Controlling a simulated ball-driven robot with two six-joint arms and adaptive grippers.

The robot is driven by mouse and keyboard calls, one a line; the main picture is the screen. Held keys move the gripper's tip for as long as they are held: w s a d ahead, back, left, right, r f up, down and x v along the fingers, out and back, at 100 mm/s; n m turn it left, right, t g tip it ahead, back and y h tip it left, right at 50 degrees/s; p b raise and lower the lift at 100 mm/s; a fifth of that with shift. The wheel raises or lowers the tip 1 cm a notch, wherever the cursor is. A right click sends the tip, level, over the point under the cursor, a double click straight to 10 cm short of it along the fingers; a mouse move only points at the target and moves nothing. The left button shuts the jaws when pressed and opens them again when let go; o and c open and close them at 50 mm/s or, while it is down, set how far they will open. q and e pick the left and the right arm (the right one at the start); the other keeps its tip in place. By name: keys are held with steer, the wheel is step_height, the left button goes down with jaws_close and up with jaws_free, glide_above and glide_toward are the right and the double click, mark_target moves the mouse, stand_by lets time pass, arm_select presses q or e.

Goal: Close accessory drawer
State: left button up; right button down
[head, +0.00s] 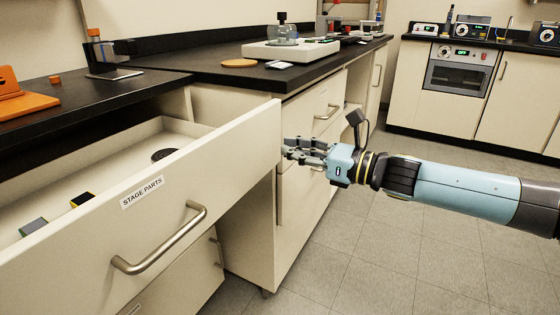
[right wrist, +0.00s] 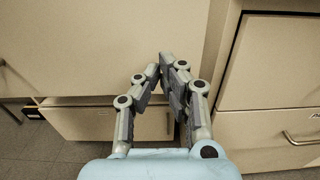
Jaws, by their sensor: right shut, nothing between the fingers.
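The accessory drawer (head: 245,136), a wide cream drawer labelled "STAGE PARTS" with a curved metal handle (head: 160,240), stands pulled out at the left of the head view. Inside it lie a dark round piece (head: 163,154) and small blocks. My right gripper (head: 290,149) is shut and empty, its fingertips at the right end of the drawer front. In the right wrist view my shut fingers (right wrist: 166,66) point at a cream panel (right wrist: 100,50), likely the drawer front. I cannot tell whether they touch it. My left gripper is not in view.
A black counter (head: 190,66) runs above the drawers, carrying a microscope-like device (head: 100,55) and a white instrument (head: 290,48). Closed cabinets stand to the right of the drawer. The tiled floor (head: 380,260) at the right is free.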

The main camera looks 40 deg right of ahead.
mark_target(269, 144)
steer(key=shift+w+a+f, duration=0.15)
steer(key=shift+w+a, duration=0.1)
steer(key=shift+w, duration=0.45)
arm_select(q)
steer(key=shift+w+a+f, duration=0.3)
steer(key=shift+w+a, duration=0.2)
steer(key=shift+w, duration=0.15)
arm_select(e)
steer(key=shift+x, duration=0.75)
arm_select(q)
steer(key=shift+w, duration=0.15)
arm_select(e)
steer(key=shift+w, duration=0.15)
